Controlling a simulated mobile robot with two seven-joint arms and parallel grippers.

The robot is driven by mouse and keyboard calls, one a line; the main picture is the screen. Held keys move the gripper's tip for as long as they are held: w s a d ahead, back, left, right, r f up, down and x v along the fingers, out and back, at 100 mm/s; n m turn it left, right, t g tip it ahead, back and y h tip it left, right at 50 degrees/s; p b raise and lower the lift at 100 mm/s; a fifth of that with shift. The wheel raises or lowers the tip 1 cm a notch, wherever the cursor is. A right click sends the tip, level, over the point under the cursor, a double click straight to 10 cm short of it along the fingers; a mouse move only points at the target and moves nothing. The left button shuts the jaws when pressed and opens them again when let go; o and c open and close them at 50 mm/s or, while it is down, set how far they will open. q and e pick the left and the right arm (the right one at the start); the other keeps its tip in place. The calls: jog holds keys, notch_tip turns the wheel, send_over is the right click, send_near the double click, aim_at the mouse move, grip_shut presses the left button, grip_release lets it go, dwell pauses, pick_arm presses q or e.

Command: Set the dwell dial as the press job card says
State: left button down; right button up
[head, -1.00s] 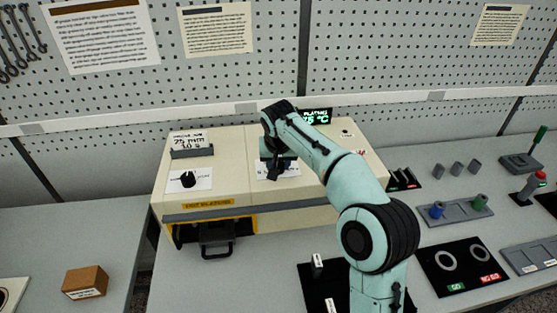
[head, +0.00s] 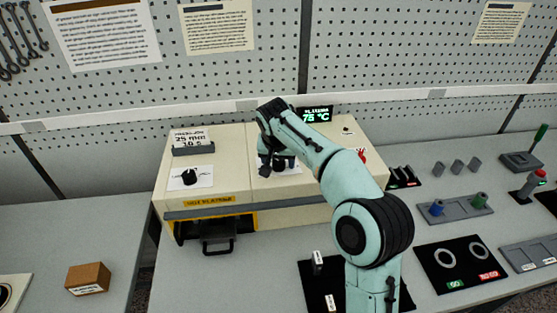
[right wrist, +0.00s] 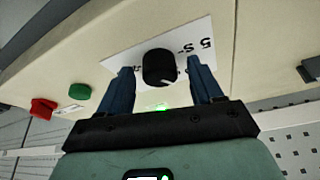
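The press job card (head: 190,138) stands on top of the cream press at its left and reads "25 mm" and what looks like "10 s". The dwell dial is a black knob (right wrist: 158,67) on a white plate (right wrist: 196,38) marked "5 S" at one edge. My right gripper (right wrist: 160,84) is open, with its two blue fingers on either side of the knob and a gap at each side. In the head view my right gripper (head: 278,163) is over this dial's plate and partly hides it. My left gripper is not in view.
Another black dial (head: 190,177) is on the press's left. A display (head: 316,115) reads 75 °C. A green button (right wrist: 80,91) and red control (right wrist: 42,108) show beside the dial in the wrist view. The drawer handle (head: 218,246) juts out in front.

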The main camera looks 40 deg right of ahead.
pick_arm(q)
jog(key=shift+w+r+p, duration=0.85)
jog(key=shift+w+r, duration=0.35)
pick_arm(e)
jog(key=v, duration=1.3)
jog(key=shift+r, duration=0.25)
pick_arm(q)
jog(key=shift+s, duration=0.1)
